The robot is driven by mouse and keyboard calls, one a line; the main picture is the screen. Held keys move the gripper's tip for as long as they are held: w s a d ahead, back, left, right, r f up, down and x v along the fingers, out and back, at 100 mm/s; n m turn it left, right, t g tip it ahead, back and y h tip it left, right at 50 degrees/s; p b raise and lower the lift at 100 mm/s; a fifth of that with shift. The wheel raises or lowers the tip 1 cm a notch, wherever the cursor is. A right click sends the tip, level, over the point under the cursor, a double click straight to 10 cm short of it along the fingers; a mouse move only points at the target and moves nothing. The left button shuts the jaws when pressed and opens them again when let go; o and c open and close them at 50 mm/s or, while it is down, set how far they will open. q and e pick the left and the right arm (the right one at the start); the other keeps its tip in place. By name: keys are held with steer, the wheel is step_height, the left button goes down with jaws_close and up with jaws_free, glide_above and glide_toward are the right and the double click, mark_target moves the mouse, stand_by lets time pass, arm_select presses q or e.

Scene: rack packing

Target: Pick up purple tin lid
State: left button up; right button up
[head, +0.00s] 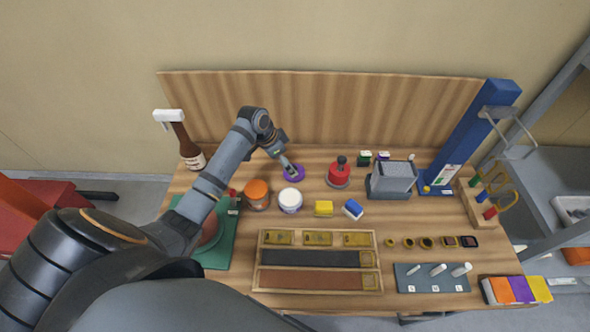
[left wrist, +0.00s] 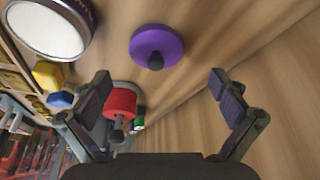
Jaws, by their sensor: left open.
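The purple tin lid (head: 296,174) is a round disc on the wooden table, behind the white tin. In the left wrist view the purple lid (left wrist: 150,40) shows a dark knob at its centre. My left gripper (head: 287,163) is close to the lid and covers part of it in the head view. In the left wrist view my left gripper (left wrist: 165,95) is open with nothing between its fingers; the lid lies beyond the fingertips. My right gripper is not in view.
A white-topped tin (head: 290,201) and an orange-topped tin (head: 257,192) stand in front of the lid. A red object with a dark knob (head: 338,176) stands to its right. A wooden back panel (head: 320,110) rises behind. A brown spray bottle (head: 187,148) stands at left.

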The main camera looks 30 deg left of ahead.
arm_select(q)
steer(key=shift+d+f+p, duration=0.35)
steer(key=shift+f+p, duration=0.1)
steer(key=shift+p, duration=0.15)
steer(key=p+x, duration=0.1)
steer(key=x, duration=0.2)
steer(key=shift+d+f, duration=0.15)
steer(key=shift+f, duration=0.15)
steer(key=shift+w+f, duration=0.1)
steer(key=shift+f, duration=0.05)
steer(key=shift+c, duration=1.6)
steer(key=c, duration=0.7)
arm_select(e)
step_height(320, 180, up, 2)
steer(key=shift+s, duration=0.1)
